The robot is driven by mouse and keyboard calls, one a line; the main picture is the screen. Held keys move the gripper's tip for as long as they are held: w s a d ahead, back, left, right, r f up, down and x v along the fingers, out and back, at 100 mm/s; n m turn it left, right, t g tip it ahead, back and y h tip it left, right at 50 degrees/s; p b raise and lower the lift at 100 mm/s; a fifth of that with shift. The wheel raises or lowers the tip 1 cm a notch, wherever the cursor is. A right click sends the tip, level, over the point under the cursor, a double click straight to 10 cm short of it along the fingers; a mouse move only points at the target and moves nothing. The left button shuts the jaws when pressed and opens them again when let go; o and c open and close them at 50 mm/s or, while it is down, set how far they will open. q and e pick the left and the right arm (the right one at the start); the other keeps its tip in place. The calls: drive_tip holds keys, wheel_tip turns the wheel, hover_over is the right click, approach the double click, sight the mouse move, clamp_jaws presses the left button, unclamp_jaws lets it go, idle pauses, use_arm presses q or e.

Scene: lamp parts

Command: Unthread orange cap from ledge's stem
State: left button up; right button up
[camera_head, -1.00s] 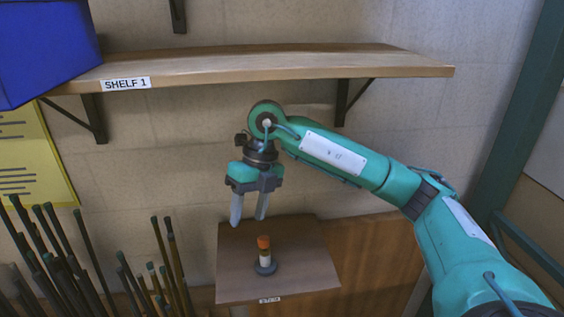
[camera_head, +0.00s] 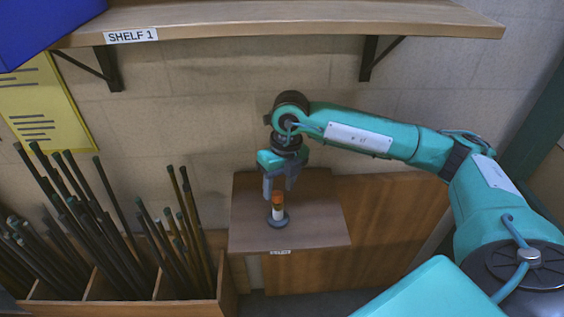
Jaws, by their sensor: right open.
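The orange cap (camera_head: 278,198) sits at the top of a short upright stem (camera_head: 278,214) with a white body and a blue-grey round base. The stem stands on the brown wooden ledge (camera_head: 325,228). My right gripper (camera_head: 279,190) points down and is open. Its two fingers show just behind and above the cap, one to each side in the picture. I cannot tell whether they touch the cap; no grip on it shows. My left gripper is out of view.
A wooden shelf (camera_head: 280,22) marked SHELF 1 is on the wall above, with a blue box (camera_head: 45,22) at its left end. A wooden bin (camera_head: 190,309) of dark rods (camera_head: 100,220) stands left of the ledge. A brown panel (camera_head: 390,225) is at the right.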

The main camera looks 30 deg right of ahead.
drive_tip(key=shift+a+f, duration=0.1)
drive_tip(key=shift+f, duration=0.95)
drive_tip(key=shift+a+f, duration=0.1)
clamp_jaws()
use_arm(q)
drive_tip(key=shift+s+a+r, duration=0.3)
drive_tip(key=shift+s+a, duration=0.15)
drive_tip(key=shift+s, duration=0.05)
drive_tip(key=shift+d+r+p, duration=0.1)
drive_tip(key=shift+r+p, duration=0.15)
drive_tip(key=shift+p, duration=0.2)
use_arm(e)
drive_tip(key=shift+r, duration=0.85)
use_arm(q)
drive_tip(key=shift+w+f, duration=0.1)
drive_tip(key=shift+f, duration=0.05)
use_arm(e)
drive_tip(key=shift+f, duration=0.1)
